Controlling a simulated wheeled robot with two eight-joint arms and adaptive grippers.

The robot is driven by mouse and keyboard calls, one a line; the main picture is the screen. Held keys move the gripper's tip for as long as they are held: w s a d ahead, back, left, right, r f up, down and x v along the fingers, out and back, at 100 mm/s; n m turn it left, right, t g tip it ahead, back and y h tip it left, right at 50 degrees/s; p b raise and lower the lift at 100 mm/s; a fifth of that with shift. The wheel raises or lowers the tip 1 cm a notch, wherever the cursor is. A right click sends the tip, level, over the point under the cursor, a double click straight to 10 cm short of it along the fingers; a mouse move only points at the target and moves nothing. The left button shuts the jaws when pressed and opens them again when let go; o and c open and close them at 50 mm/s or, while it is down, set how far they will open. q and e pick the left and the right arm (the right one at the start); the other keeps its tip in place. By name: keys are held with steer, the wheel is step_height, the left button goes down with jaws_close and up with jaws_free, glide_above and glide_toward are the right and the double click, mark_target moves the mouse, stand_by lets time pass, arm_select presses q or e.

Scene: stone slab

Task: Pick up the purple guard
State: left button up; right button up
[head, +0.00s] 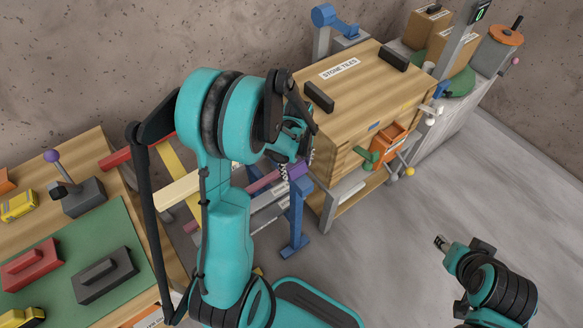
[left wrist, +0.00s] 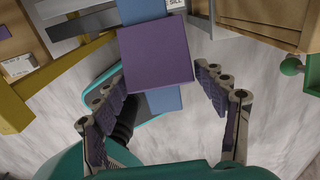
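The purple guard (left wrist: 157,53) shows in the left wrist view as a square purple block in front of a blue post. My left gripper (left wrist: 158,78) is open, with one finger toward each side of the block. I see a gap at the right finger and a narrower one at the left; how deep the block sits between them is unclear. In the head view the purple guard (head: 299,170) shows small at the blue stand, just below my left gripper (head: 297,145), which partly hides this area. My right gripper (head: 441,243) is far off to the right over the floor.
A wooden cabinet (head: 350,85) labelled "STONE TILES" stands beside the blue stand (head: 296,215). An orange bin (head: 388,143) hangs on its side. A workbench with a green mat (head: 125,235) and a joystick (head: 80,195) is at left.

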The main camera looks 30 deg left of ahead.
arm_select(q)
steer(key=c, duration=0.5)
